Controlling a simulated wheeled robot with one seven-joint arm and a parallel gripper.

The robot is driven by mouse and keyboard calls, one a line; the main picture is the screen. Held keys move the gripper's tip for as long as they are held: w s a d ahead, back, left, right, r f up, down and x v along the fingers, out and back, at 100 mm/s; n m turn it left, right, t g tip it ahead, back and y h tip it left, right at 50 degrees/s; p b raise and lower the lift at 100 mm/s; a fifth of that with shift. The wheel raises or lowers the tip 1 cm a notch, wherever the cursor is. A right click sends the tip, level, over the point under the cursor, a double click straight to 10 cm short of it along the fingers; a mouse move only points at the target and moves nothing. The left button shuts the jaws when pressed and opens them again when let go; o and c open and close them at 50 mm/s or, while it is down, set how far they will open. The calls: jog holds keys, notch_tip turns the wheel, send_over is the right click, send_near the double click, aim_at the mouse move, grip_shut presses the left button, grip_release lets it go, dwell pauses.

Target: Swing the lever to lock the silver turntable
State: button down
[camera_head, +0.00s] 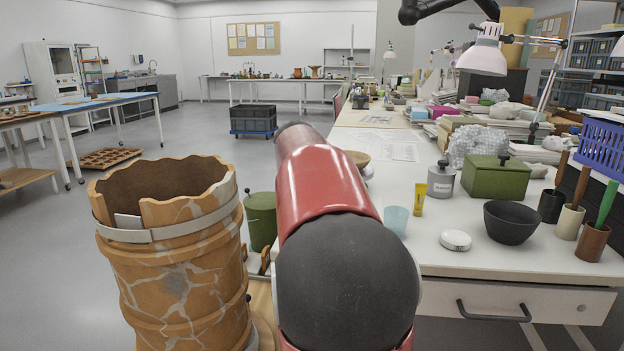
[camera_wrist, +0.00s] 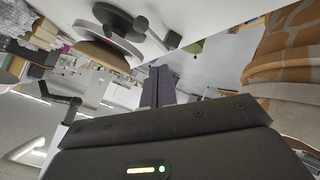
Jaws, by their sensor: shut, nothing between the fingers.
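In the wrist view, which is turned over, a grey round stand (camera_wrist: 122,22) with a tan disc (camera_wrist: 100,52) sits against a white tabletop. It looks like the silver turntable. A dark knobbed piece (camera_wrist: 172,40) sticks out beside it and may be the lever; its exact position is unclear. My gripper (camera_wrist: 158,72) is shut and empty, apart from the stand and the knob in the picture.
A large cracked orange vessel (camera_head: 175,260) with a metal strap stands left of my arm. A green lidded pot (camera_head: 260,218) is behind it.

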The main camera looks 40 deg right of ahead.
jog(key=s+a+r, duration=0.2)
jog(key=s+r, duration=0.3)
jog(key=s, duration=0.2)
jog(key=shift+s+a+r, duration=0.25)
jog(key=shift+s+r, duration=0.05)
jog(key=shift+r, duration=0.05)
jog(key=s+a+f+y, duration=0.25)
jog(key=a+f, duration=0.25)
jog(key=a, duration=0.4)
jog(key=s+a+f+y, duration=0.2)
jog(key=s+a+f, duration=0.2)
jog(key=a, duration=0.5)
jog(key=s+a+f+g+y, duration=0.1)
jog(key=s+a+f+y, duration=0.2)
jog(key=s+a+f, duration=0.8)
jog(key=shift+s+a+f+n+g, duration=0.4)
jog(key=shift+a+f, duration=0.5)
jog(key=shift+a, duration=0.15)
